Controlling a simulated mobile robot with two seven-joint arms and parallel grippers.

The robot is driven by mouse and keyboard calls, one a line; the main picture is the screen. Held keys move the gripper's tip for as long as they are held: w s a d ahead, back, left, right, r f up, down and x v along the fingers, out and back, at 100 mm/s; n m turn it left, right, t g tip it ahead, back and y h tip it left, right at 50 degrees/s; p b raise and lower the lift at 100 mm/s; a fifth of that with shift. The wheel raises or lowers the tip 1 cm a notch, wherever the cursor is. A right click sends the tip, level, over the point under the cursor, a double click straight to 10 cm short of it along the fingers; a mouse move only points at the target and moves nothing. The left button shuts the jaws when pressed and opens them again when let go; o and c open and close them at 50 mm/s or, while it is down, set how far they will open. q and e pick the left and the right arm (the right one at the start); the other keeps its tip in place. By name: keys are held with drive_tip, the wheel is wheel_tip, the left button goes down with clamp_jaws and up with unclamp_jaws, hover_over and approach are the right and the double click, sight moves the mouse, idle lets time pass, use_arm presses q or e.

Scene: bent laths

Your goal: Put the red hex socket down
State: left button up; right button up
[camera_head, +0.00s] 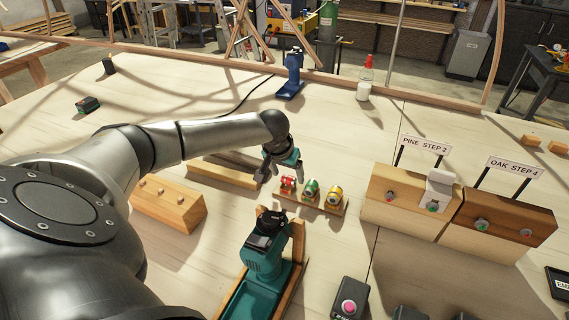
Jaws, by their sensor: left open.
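The red hex socket (288,185) stands at the left end of a small wooden holder (325,207), beside a green socket (311,188) and a yellow one (334,196). My left gripper (268,175) points down just left of and above the red socket. Its jaws are open, and the red socket is not seen between them. I cannot tell whether a finger touches the socket. My right gripper is not in view.
A teal power tool (264,262) stands in front of the holder. A wooden block with holes (170,203) lies to the left. Blocks signed PINE STEP 2 (408,201) and OAK STEP 4 (507,224) stand right. A white bottle (364,86) stands behind; the table's middle right is clear.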

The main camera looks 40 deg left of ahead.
use_arm(q)
drive_tip(key=p+v, duration=0.2)
drive_tip(key=v, duration=1)
